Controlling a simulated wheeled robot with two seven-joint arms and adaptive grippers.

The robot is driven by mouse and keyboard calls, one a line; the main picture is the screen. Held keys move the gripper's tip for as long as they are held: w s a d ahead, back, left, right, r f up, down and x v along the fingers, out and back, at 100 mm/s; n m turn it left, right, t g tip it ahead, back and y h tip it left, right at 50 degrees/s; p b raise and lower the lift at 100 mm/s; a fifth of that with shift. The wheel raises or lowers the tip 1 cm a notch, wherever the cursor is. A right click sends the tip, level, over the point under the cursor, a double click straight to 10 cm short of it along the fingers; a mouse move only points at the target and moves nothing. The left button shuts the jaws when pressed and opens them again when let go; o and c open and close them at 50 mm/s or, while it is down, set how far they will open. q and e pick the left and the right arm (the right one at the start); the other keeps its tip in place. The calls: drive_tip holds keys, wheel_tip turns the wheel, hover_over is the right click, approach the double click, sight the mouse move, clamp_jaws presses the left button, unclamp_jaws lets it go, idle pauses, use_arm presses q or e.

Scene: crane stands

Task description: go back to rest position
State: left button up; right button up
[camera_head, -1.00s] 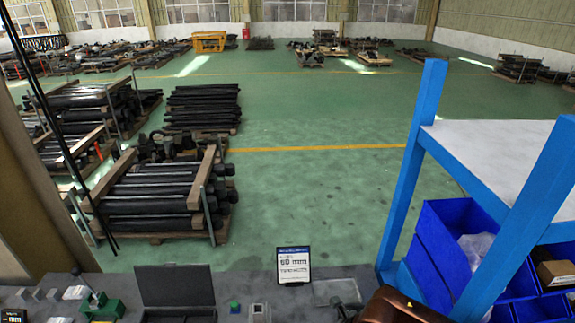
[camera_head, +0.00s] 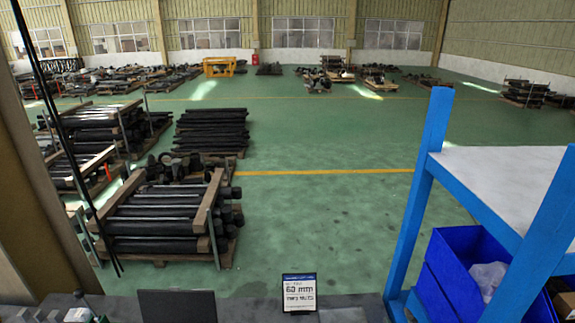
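Neither of my grippers shows in the head view, and I see no part of my arms. The grey workbench (camera_head: 255,309) shows only as a strip along the bottom edge. On it stands a small sign (camera_head: 299,293) reading "60 mm" and a dark open lid or panel (camera_head: 177,306). Part of a small device with a lever (camera_head: 80,306) shows at the bottom left. The nearer part of the bench is out of view.
A blue-framed shelf (camera_head: 418,195) with blue bins (camera_head: 455,275) stands at the right. Pallets of dark bars (camera_head: 165,222) stand on the green floor (camera_head: 330,220) beyond the bench. A brown post (camera_head: 30,190) rises at the left. The middle floor is clear.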

drive_tip(key=s+d+f+m+g+h, duration=0.1)
drive_tip(key=s+d+f+m+g, duration=0.15)
drive_tip(key=s+f, duration=0.4)
drive_tip(key=s+d+f+m+g, duration=0.2)
drive_tip(key=s+d+f+g, duration=0.15)
drive_tip(key=f, duration=0.55)
drive_tip(key=s+a+f+m+g+y, duration=0.25)
drive_tip(key=s+f+g, duration=0.45)
drive_tip(key=s+f, duration=0.75)
drive_tip(key=s+f+g+b, duration=0.1)
drive_tip(key=s+f+b, duration=0.15)
drive_tip(key=f, duration=1.55)
drive_tip(key=s+f+g+b, duration=0.15)
drive_tip(key=f+b, duration=0.25)
drive_tip(key=f, duration=1.4)
drive_tip(key=s+f+b, duration=0.5)
drive_tip(key=s+f, duration=1.4)
drive_tip(key=f, duration=0.1)
drive_tip(key=shift+a+f+n, duration=0.2)
drive_tip(key=shift+n, duration=0.2)
drive_tip(key=shift+o, duration=0.3)
drive_tip(key=shift+s+g, duration=0.1)
drive_tip(key=shift+g, duration=0.15)
